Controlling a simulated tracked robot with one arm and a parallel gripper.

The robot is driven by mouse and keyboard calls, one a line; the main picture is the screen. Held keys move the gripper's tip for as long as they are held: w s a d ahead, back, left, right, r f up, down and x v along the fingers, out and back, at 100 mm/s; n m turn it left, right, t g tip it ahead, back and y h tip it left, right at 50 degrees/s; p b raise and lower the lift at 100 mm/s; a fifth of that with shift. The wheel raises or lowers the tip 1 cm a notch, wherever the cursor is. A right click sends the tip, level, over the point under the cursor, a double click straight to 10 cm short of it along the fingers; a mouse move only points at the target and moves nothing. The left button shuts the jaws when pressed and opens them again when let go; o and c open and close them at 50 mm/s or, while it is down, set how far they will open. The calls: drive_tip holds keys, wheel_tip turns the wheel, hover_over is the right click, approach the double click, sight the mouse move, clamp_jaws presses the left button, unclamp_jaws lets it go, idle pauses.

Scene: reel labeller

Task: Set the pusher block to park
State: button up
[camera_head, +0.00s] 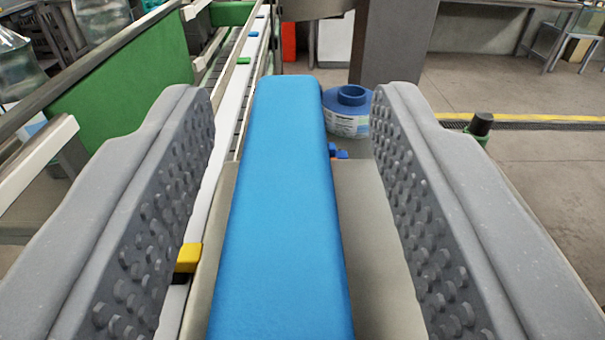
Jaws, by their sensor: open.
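A long blue block (281,210), which looks like the pusher block, lies lengthwise between the two grey studded fingers of my gripper (293,130). The gripper is open, with a gap on each side of the block. The gap on the left is narrower at the near end, and the right gap shows bare plate. The block sits over a beige metal plate (378,265). Its near end runs out of the bottom of the picture. No park mark can be made out.
A white rail (231,104) with green and blue tabs runs along the left. A yellow tab (189,257) sits near the left finger. A blue-topped reel or tub (347,112) stands beyond the block. A dark post (480,124) stands at right. Open floor lies far right.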

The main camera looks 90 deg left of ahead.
drive_tip(key=shift+a, duration=0.1)
drive_tip(key=d+b, duration=0.2)
drive_tip(key=d, duration=1)
drive_tip(key=shift+w, duration=0.4)
drive_tip(key=shift+a, duration=0.15)
idle(0.3)
drive_tip(key=a, duration=0.3)
drive_tip(key=a+p, duration=0.1)
drive_tip(key=a, duration=0.3)
drive_tip(key=a+p, duration=0.1)
drive_tip(key=a, duration=0.3)
drive_tip(key=shift+s+a, duration=0.15)
drive_tip(key=shift+s, duration=0.25)
